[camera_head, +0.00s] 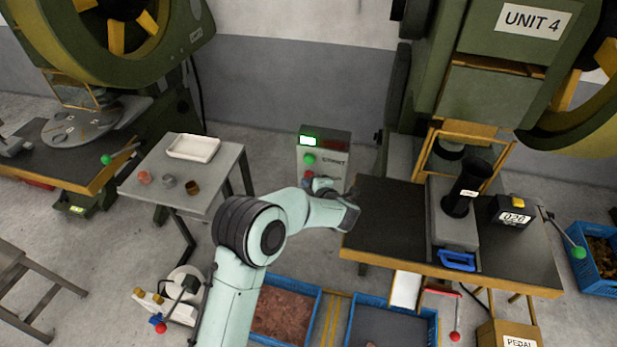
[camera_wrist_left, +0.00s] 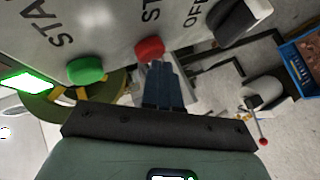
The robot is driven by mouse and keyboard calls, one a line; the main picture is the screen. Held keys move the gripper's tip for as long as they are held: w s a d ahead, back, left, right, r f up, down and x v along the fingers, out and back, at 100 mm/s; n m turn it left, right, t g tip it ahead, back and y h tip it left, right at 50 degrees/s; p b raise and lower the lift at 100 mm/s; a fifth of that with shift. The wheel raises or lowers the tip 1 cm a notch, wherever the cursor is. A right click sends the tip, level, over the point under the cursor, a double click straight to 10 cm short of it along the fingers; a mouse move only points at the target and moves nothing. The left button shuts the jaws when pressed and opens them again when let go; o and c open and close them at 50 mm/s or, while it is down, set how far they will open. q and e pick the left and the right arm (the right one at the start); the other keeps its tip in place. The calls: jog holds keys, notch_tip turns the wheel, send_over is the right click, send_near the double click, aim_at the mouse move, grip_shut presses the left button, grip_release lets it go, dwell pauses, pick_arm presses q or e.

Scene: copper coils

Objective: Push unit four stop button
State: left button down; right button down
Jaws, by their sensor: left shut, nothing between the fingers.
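The grey control box (camera_head: 338,178) stands beside the UNIT 4 machine, labelled by a white sign (camera_head: 534,19). It has a lit green lamp (camera_head: 309,141), a green button (camera_head: 309,159) and a red stop button (camera_head: 308,175). In the left wrist view the red button (camera_wrist_left: 149,49) sits between the green button (camera_wrist_left: 85,70) and a black knob (camera_wrist_left: 240,20). My left gripper (camera_head: 315,184) is shut and empty; its dark fingertips (camera_wrist_left: 160,64) are right by the red button. I cannot tell whether they touch it. My right gripper is not in view.
A black-topped workbench (camera_head: 385,225) with a black cylinder (camera_head: 467,186) lies right of the box. A small grey table (camera_head: 215,200) with a white tray (camera_head: 193,147) stands to the left. Blue crates (camera_head: 436,330) stand on the floor below.

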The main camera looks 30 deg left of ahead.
pick_arm(q)
jog(key=shift+w+a, duration=0.1)
jog(key=shift+w, duration=0.2)
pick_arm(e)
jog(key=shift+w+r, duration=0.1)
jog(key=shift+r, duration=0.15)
pick_arm(q)
jog(key=shift+s, duration=0.1)
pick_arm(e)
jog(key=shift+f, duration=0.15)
pick_arm(q)
jog(key=shift+s+d+b, duration=0.25)
jog(key=shift+s+b, duration=0.15)
jog(key=shift+s, duration=0.4)
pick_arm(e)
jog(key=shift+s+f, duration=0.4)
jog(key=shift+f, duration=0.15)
